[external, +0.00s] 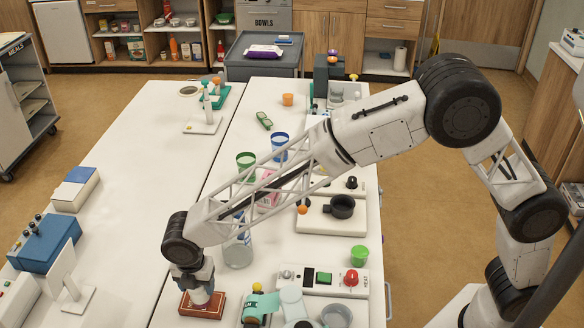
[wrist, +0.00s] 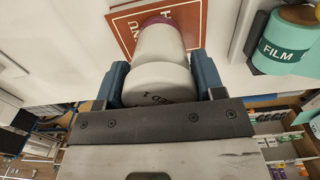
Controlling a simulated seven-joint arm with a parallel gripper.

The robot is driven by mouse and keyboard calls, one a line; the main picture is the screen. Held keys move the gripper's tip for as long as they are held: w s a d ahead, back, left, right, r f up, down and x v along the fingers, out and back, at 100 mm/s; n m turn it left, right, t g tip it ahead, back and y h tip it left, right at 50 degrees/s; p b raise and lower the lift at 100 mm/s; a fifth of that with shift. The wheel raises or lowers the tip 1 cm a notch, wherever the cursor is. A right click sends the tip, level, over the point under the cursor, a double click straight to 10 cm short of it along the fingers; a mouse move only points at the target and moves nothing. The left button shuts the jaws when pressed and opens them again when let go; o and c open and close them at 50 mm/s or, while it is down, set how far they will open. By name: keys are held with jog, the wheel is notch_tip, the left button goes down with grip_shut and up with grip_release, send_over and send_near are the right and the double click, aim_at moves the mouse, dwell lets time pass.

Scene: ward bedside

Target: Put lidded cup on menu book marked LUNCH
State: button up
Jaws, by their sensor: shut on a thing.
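A white lidded cup (wrist: 160,68) with a purple band at its far end is between the blue fingers of my gripper (wrist: 158,82). The gripper is shut on it. Its pale top carries dark lettering ending in "1". A red menu book (wrist: 126,28) with white letters reading "MENU" and a partly hidden word ending in "H" lies behind the cup's far end. In the external view, the cup (external: 199,296) is upright under my gripper (external: 192,284), over the red book (external: 212,308) at the table's near end. I cannot tell whether cup and book touch.
A teal roll marked FILM (wrist: 282,52) is close to the right of the book. A clear bottle (external: 238,252) stands behind it. The white table left of the book is mostly bare.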

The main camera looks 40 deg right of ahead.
jog(key=shift+f, duration=0.1)
jog(key=o, duration=1.1)
jog(key=shift+c, duration=0.2)
notch_tip(320, 180, up, 12)
jog(key=shift+r, duration=0.15)
dwell(0.6)
